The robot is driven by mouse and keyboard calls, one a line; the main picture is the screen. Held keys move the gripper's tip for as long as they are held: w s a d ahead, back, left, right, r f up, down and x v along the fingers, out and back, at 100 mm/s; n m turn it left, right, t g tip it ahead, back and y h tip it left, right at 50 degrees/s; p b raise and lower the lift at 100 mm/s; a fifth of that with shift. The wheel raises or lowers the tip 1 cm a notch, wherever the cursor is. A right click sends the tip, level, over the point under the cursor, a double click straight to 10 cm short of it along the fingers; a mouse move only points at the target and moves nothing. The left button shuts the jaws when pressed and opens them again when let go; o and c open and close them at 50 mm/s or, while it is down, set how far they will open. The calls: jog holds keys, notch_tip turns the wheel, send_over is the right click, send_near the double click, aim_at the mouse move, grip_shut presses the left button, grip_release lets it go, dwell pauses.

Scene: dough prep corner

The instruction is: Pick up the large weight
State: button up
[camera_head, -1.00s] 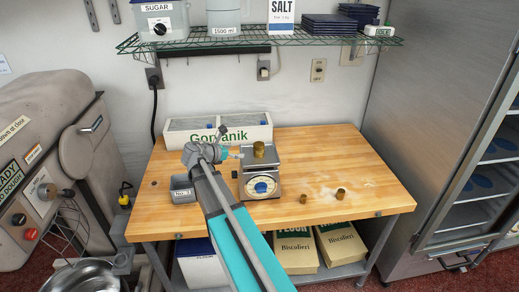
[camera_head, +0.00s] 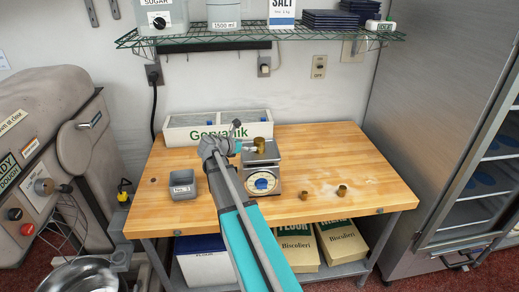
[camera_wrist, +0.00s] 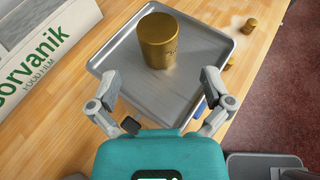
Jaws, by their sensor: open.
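The large weight (camera_wrist: 159,40) is a brass cylinder standing upright on the scale's metal pan (camera_wrist: 190,100). In the head view the large weight (camera_head: 259,145) sits on top of the scale (camera_head: 262,181), partly behind my gripper's end of the arm. My gripper (camera_wrist: 161,82) is open and empty in the wrist view. Its two fingers are spread over the pan, and the weight stands ahead of them, between their lines but apart from both. Two small brass weights stand on the table, one (camera_head: 305,195) nearer the scale and one (camera_head: 341,191) farther right.
A Gorvanik box (camera_head: 190,131) stands at the back of the wooden table (camera_head: 350,155). A small grey bin (camera_head: 184,187) stands left of the scale. A wire shelf (camera_head: 300,36) hangs above. The table's right side is mostly clear, with white powder.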

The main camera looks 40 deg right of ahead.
aim_at(255, 143)
jog(key=shift+x, duration=1.1)
jog(key=shift+f, duration=0.1)
jog(key=b+x, duration=0.2)
jog(key=x, duration=0.2)
jog(key=shift+w+d+f, duration=0.1)
jog(key=shift+w, duration=0.05)
jog(key=shift+d, duration=0.4)
jog(key=c, duration=1.3)
jog(key=shift+c, duration=0.2)
